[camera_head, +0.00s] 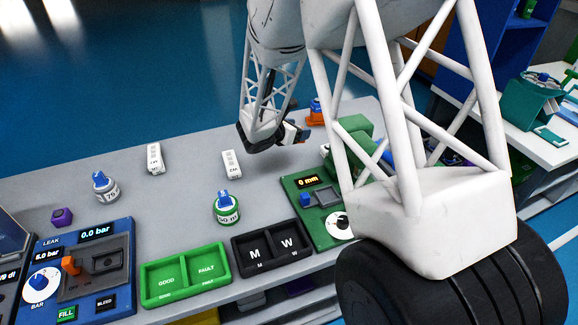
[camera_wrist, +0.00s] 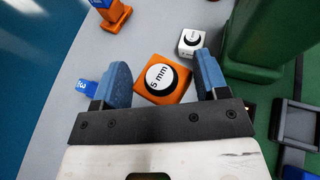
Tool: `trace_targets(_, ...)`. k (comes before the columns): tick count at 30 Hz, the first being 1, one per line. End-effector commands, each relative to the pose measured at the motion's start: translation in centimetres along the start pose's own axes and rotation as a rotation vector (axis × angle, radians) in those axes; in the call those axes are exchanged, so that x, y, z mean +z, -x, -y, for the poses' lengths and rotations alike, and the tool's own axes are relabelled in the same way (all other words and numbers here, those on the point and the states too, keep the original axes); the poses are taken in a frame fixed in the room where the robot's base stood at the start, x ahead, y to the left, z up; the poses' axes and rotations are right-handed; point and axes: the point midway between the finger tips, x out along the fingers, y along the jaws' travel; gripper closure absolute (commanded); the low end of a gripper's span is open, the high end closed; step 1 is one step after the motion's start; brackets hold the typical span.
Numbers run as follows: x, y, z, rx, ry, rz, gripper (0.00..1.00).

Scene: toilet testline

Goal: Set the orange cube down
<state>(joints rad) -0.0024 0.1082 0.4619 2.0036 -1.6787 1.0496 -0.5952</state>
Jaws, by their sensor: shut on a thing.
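The orange cube (camera_wrist: 150,92) has a white and black round face reading "5 mm". It sits between the blue fingertips of my gripper (camera_wrist: 163,80) in the wrist view, and the gripper is shut on it. In the head view my gripper (camera_head: 297,133) is over the far right part of the grey bench (camera_head: 190,190). I cannot tell whether the cube's underside touches the bench.
Ahead stands an orange fixture with a blue part (camera_wrist: 110,12); a small white cube (camera_wrist: 189,42) is near the fingertips. A tall green block (camera_wrist: 262,35) stands right. A blue piece (camera_wrist: 87,88) is left. Trays (camera_head: 185,274) line the front; the bench middle has free room.

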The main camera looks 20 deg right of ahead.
Motion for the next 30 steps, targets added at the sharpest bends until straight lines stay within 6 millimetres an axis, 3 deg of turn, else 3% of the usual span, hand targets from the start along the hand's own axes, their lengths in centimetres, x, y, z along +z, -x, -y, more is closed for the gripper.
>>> trace_targets(6, -0.9, 2.2, -0.8, -0.099, -0.031, -0.007, 0.59)
trace_targets(12, -1.3, 3.0, -0.9, -0.140, -0.039, -0.013, 0.59)
trace_targets(23, -1.4, 3.0, -0.8, -0.143, -0.040, -0.013, 0.59)
trace_targets(30, -3.2, 2.3, -0.8, -0.144, -0.037, -0.014, 0.59)
